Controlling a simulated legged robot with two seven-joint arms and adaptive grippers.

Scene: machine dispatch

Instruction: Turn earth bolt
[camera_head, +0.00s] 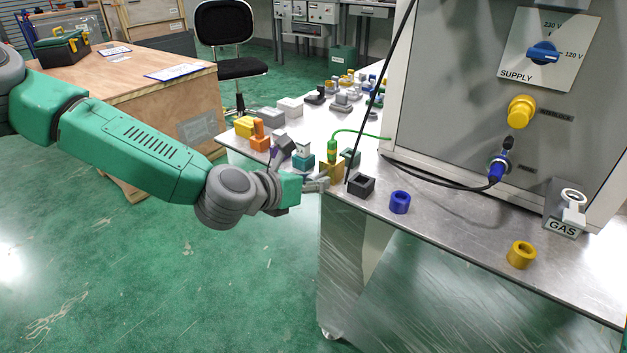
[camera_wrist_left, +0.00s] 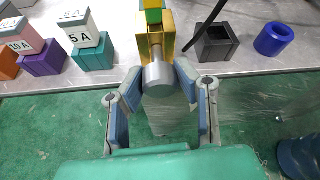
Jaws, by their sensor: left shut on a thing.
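The earth bolt (camera_wrist_left: 158,80) is a short silver cylinder on the front of a brass block (camera_wrist_left: 155,45) at the table's edge. In the head view the brass block (camera_head: 331,170) shows with a green and yellow plug (camera_head: 332,149) standing in its top. My left gripper (camera_wrist_left: 158,82) has its two fingers closed on the sides of the bolt head. In the head view my left gripper (camera_head: 320,184) reaches the block from the left, and its fingers hide most of the bolt. My right gripper is not in view.
A dark square socket (camera_head: 361,185), a blue ring (camera_head: 400,202) and a yellow ring (camera_head: 521,254) stand on the metal table (camera_head: 450,222). Left of the block are fuse blocks, including one marked 5 A (camera_wrist_left: 88,50). A grey cabinet (camera_head: 450,90) stands behind; a black cable hangs nearby.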

